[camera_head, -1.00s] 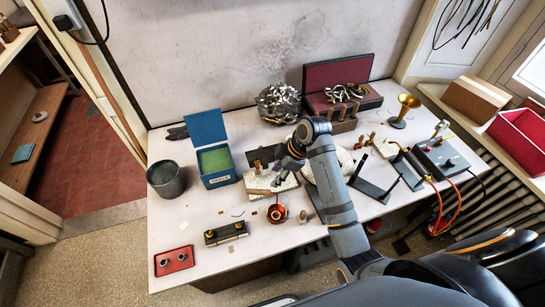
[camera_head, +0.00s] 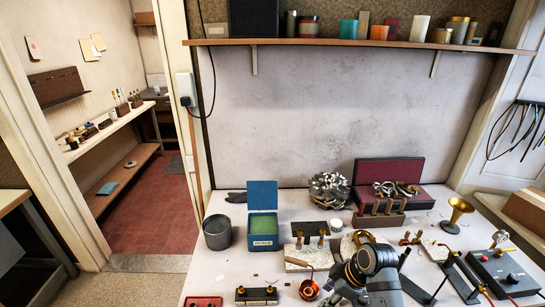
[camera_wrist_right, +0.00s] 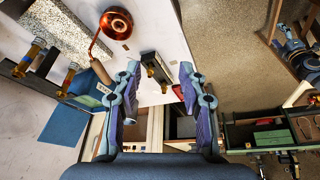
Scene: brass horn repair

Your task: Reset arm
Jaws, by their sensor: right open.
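My right gripper (camera_wrist_right: 160,78) is open in the right wrist view, with its two blue-purple fingers apart and nothing between them. Below and beyond the fingertips lies a dark block with brass fittings (camera_wrist_right: 157,63); it also shows in the head view (camera_head: 256,294). My right arm (camera_head: 374,262) reaches in from the bottom edge of the head view, over the front of the bench. Its gripper is mostly hidden there by dark arm links. A copper bowl with a handle (camera_head: 308,290) is just left of the arm. My left gripper does not show clearly in either view.
The bench (camera_head: 215,265) holds an open blue box (camera_head: 262,225), a grey pot (camera_head: 217,232), a red case (camera_head: 390,172), a brass bell (camera_head: 459,209) and a control box with cables (camera_head: 505,272). A loaded shelf (camera_head: 340,42) runs above. Open floor lies left.

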